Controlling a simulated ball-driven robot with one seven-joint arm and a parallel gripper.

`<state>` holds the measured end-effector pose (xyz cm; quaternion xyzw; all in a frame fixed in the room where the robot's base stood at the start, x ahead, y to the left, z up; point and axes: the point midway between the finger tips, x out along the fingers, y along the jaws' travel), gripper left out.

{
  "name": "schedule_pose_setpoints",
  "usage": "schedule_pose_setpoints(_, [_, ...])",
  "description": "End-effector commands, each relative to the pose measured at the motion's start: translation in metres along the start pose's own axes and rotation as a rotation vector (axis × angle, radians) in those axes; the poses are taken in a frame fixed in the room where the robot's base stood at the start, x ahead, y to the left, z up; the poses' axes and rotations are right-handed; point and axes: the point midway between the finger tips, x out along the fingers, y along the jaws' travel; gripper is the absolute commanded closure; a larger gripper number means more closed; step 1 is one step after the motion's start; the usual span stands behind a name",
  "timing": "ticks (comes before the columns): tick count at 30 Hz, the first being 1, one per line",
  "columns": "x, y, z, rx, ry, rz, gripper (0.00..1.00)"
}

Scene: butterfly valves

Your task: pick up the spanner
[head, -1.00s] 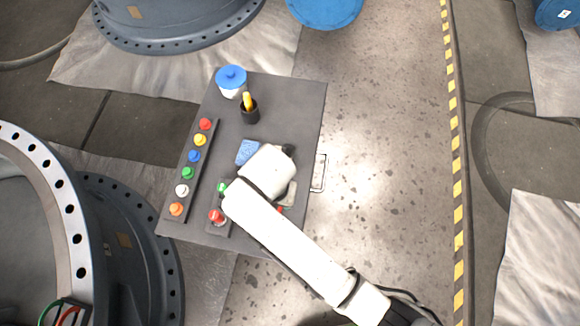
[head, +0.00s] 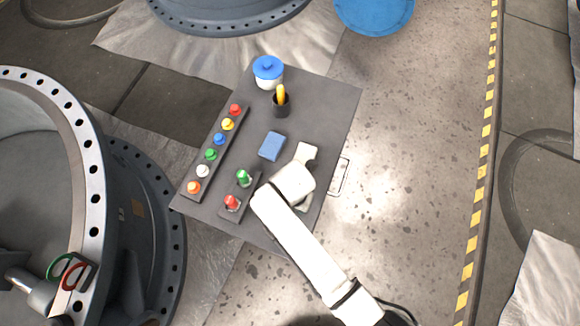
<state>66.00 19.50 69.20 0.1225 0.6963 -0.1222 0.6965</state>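I cannot make out the spanner in the head view; my arm covers part of the grey table (head: 335,100). My white arm reaches from the lower right over the table's right half. Its end is above the table, right of the red and green knobs. My gripper is mostly hidden behind the arm, and its fingers cannot be made out. A small pale grey part shows beside the arm's end, but I cannot tell whether it is gripper or object.
Large flanged valves stand left and behind.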

Motion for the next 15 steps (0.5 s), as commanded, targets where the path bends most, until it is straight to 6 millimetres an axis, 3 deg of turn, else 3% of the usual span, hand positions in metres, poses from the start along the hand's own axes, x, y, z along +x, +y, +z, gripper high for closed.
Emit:
schedule_pose_setpoints(5, [-0.0002, 0.0000, 0.0001, 0.000, 0.000, 0.000, 0.49])
schedule_pose_setpoints(15, [-0.0003, -0.0001, 0.0000, 0.000, 0.000, 0.000, 0.82])
